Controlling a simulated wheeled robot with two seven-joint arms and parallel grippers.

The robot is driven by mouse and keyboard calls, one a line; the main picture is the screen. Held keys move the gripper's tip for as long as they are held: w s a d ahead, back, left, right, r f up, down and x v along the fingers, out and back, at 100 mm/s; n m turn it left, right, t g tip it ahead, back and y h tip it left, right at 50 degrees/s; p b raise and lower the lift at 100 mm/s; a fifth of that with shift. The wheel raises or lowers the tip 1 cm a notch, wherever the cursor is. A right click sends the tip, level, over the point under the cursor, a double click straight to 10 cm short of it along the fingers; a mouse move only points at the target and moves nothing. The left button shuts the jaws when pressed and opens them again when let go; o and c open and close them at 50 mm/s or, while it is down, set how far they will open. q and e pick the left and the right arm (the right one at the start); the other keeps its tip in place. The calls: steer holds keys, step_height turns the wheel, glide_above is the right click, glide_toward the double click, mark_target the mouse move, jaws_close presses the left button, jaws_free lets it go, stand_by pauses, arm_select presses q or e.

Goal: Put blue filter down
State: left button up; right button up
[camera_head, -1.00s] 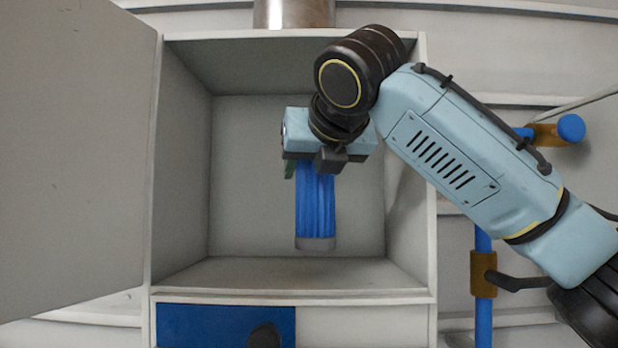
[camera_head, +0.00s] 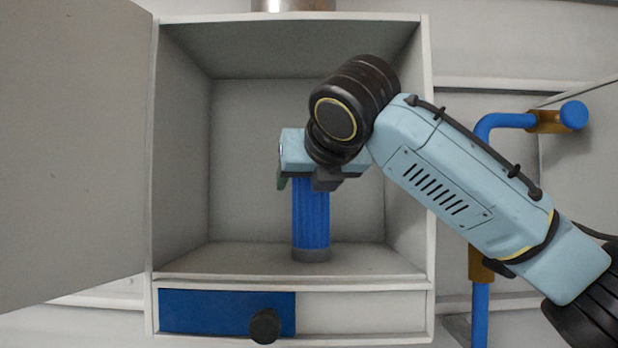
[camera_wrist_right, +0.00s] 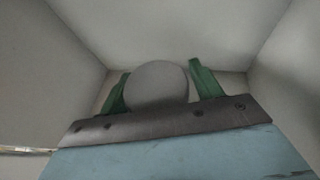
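The blue filter (camera_head: 311,215) is an upright ribbed blue cylinder with a grey lower end, inside the open cabinet (camera_head: 423,110). Its lower end appears to be at the cabinet floor; I cannot tell whether it bears its weight there. My right gripper (camera_head: 308,180) is at the filter's top. The body of the filter is hidden below the cap there. My left gripper is not in view.
The cabinet door (camera_head: 75,150) stands open at the left. Below the compartment is a blue panel (camera_head: 205,312) with a black knob (camera_head: 264,326). A blue pipe (camera_head: 482,310) runs at the right. The compartment floor has free room on both sides of the filter.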

steer(key=shift+o, duration=0.4)
steer(key=b+v, duration=0.3)
steer(key=v, duration=0.9)
steer(key=shift+r, duration=0.25)
